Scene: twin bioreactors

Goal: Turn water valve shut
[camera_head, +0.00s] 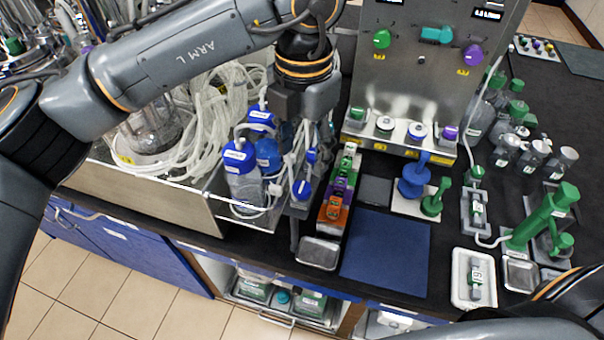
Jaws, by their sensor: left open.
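Which fitting is the water valve I cannot tell. The steel control panel (410,75) at the top carries a green knob (382,39), a teal handle-like fitting (436,35) and a purple knob (473,55). My left gripper (303,140) points down, left of this panel, above the blue-capped bottles. It is open, and its fingertips are partly lost among the bottles and tubing. No valve shows between its fingers. My right arm (560,310) shows only in part at the bottom right corner; its gripper is outside the picture.
Blue-capped bottles (241,170) and coiled white tubing (195,120) crowd the left gripper. A blue mat (387,252) lies clear on the black bench. Green-fitted stands (540,220) and small jars (507,148) fill the right side. A white tray (458,297) lies near the front edge.

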